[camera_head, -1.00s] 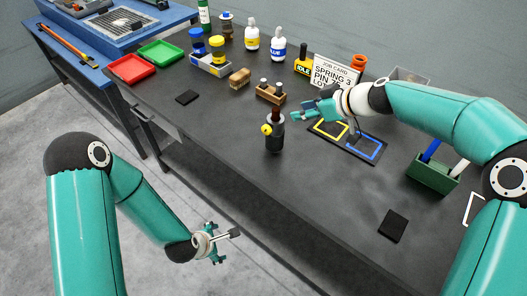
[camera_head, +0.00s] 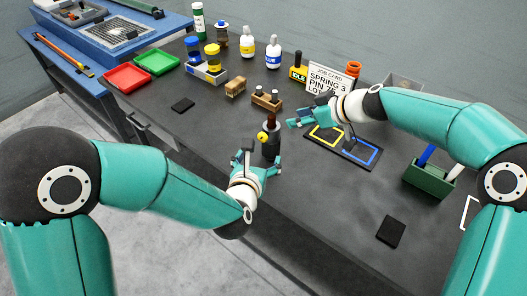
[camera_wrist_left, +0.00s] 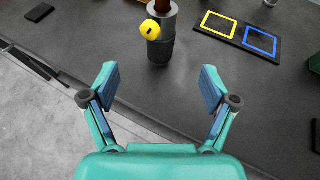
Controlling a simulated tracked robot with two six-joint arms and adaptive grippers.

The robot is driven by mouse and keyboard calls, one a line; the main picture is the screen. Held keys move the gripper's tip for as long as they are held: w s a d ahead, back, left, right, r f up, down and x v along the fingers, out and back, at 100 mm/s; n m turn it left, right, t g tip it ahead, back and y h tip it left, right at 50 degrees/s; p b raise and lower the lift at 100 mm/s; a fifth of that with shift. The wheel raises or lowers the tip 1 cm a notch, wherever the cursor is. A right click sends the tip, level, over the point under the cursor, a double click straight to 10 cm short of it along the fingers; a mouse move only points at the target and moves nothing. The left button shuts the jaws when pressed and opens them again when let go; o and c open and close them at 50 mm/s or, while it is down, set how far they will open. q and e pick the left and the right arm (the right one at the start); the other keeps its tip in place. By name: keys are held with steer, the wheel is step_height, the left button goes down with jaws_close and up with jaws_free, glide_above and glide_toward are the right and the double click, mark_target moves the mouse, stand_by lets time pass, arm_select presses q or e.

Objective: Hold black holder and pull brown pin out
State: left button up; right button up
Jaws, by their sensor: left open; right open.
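The black holder (camera_head: 271,150) stands upright near the front edge of the dark bench, with the brown pin (camera_head: 271,120) upright in its top and a yellow knob (camera_head: 262,137) on its side. In the left wrist view the holder (camera_wrist_left: 160,50) is ahead, between and beyond the fingertips, with its yellow knob (camera_wrist_left: 150,29) facing me; the pin (camera_wrist_left: 162,5) is cut off at the top. My left gripper (camera_head: 263,170) is open and empty, just in front of the holder; contact does not show. My right gripper (camera_head: 292,119) is open and empty, right of the pin.
A board with yellow and blue frames (camera_head: 343,147) lies right of the holder. A wooden block (camera_head: 266,100) with pegs stands behind it. A green box (camera_head: 429,179) and black pad (camera_head: 391,231) are to the right. Bench left of the holder is mostly clear.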

mark_target(269, 138)
arm_select(q)
steer(key=x, duration=1.6)
steer(key=shift+w+d+f, duration=0.2)
steer(key=shift+f, duration=0.05)
jaws_close()
stand_by(0.5)
